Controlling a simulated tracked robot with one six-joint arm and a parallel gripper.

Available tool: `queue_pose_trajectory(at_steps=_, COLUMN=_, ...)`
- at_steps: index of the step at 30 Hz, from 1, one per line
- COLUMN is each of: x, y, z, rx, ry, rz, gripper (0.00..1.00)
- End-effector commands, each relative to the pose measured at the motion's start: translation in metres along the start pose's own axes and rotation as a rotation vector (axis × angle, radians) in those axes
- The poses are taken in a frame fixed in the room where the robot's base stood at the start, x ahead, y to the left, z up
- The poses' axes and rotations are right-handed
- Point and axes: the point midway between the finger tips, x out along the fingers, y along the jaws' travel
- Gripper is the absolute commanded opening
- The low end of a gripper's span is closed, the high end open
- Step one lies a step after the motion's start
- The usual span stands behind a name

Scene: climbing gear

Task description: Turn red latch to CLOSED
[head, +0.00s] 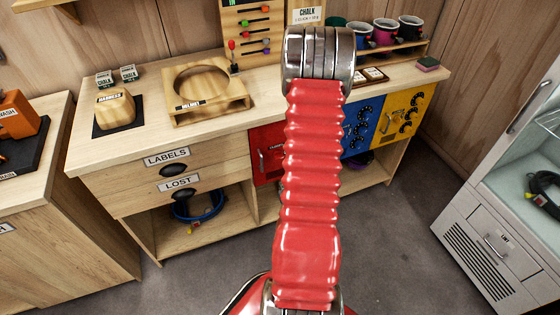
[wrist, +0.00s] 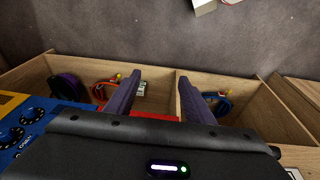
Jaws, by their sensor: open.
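A red panel (head: 266,150) is set in the front of the bench, left of a blue panel. A slim handle-like part (head: 262,160) shows on it, and I cannot tell for sure that this is the latch or how it is turned. My red-sleeved arm hides the panel's right part. In the wrist view my gripper (wrist: 159,77) is open, its two dark fingers apart with nothing between them. A strip of red (wrist: 155,116) shows behind the fingers' bases, mostly hidden by the gripper body. The gripper is hidden in the head view.
A blue panel (head: 358,128) and a yellow panel (head: 400,110) with knobs lie right of the red one. LABELS (head: 168,157) and LOST drawers (head: 178,184) are to the left. Open shelves below hold coiled cords (head: 198,207). A grey cabinet (head: 490,245) stands right; the floor (head: 400,250) is clear.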

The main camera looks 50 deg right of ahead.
Motion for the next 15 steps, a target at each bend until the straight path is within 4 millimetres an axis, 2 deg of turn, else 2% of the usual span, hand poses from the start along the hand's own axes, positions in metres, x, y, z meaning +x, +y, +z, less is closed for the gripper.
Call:
queue_pose_trajectory(at_steps=1, x=0.014, y=0.005, z=0.005, rx=0.007, ry=0.013, rz=-0.007, gripper=0.48)
queue_pose_trajectory(at_steps=6, x=0.052, y=0.016, z=0.011, rx=0.013, ry=0.097, rz=-0.027, gripper=0.48)
queue_pose_trajectory(at_steps=15, x=0.106, y=0.021, z=0.015, rx=0.025, ry=0.315, rz=-0.074, gripper=0.48)
